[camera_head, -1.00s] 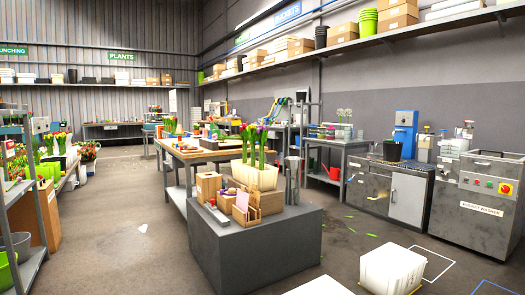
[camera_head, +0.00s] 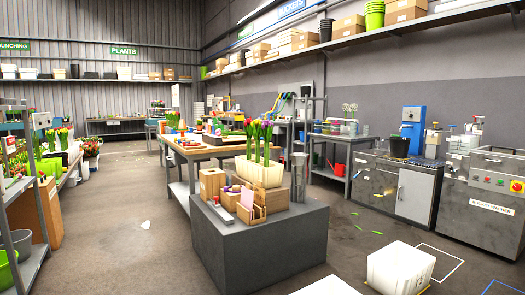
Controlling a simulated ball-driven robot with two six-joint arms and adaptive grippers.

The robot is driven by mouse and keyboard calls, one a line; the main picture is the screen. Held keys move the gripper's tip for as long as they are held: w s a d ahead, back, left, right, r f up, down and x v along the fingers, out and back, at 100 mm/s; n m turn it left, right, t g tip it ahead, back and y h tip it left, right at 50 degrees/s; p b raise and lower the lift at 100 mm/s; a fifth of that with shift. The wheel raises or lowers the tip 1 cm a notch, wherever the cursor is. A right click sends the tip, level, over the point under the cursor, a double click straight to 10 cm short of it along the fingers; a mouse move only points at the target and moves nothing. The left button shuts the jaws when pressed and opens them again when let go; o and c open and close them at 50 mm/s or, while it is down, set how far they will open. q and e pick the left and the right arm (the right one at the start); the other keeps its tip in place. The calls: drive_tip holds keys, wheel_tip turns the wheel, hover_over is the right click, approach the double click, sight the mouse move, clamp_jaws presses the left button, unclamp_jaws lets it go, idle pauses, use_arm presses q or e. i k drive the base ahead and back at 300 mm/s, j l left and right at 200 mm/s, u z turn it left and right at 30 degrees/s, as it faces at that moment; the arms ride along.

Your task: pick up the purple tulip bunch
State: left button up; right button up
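Several upright tulips (camera_head: 258,142) with green stems and mostly red heads stand in a cream-white container (camera_head: 259,174) on a dark grey block (camera_head: 262,245) in the middle of the head view. A darker, possibly purple head shows among the red ones, but it is too small to tell for sure. I cannot pick out a separate purple bunch. Neither of my grippers is in view.
Wooden boxes (camera_head: 212,183) and a metal cylinder (camera_head: 298,177) share the grey block. A white crate (camera_head: 398,268) sits on the floor at lower right. Shelving (camera_head: 30,185) lines the left. The floor (camera_head: 130,245) left of the block is mostly clear.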

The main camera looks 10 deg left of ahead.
sight(267, 127)
drive_tip(key=i+j+u, duration=0.1)
drive_tip(key=i+j, duration=0.2)
drive_tip(key=i, duration=0.25)
drive_tip(key=i+j, duration=0.2)
drive_tip(key=i, duration=0.35)
drive_tip(key=i+j+u, duration=0.15)
drive_tip(key=i, duration=0.4)
drive_tip(key=i+j, duration=0.25)
drive_tip(key=i, duration=0.3)
drive_tip(key=j+u, duration=0.05)
